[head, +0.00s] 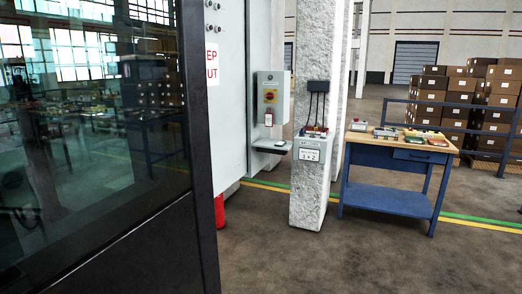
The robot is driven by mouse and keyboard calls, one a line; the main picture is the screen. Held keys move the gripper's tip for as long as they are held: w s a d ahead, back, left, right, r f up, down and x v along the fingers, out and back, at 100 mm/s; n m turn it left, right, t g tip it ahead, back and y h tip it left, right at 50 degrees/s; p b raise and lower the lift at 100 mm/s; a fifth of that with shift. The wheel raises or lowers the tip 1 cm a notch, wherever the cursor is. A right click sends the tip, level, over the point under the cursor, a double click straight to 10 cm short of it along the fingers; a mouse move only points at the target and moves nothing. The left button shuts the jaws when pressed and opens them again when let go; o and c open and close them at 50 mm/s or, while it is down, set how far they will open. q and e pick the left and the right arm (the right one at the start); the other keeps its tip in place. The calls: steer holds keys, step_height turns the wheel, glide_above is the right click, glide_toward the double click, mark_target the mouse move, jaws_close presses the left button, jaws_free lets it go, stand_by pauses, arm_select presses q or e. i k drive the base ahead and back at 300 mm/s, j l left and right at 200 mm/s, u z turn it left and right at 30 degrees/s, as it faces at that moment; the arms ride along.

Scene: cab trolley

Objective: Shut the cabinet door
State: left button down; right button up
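A large door with a dark frame (198,150) and a glass pane (90,140) fills the left side of the head view, very close to me. It stands at an angle, with its free-looking edge toward the middle of the picture. Behind it is a tall white cabinet (232,80) with a partly hidden red-lettered sign (212,66). The door hides much of the cabinet, and its hinges and handle cannot be seen. Neither of my grippers shows.
A grey switch box (271,95) with a red and yellow knob and a small shelf (268,147) stick out right of the cabinet. A concrete pillar (312,190) and a blue workbench (392,200) stand further right. The floor (300,262) in front is clear.

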mark_target(225, 51)
steer(key=i+l+u, duration=0.65)
steer(key=i+l, duration=0.15)
steer(key=l, duration=0.25)
steer(key=i+l+u, duration=0.2)
steer(key=l, duration=0.2)
steer(key=i+l+u, duration=0.1)
steer(key=i, duration=0.35)
steer(key=i+l+u, duration=0.1)
steer(key=i+l, duration=0.15)
steer(key=i, duration=0.2)
steer(key=i+l+u, duration=0.1)
steer(key=i+l, duration=0.15)
steer(key=i, duration=0.2)
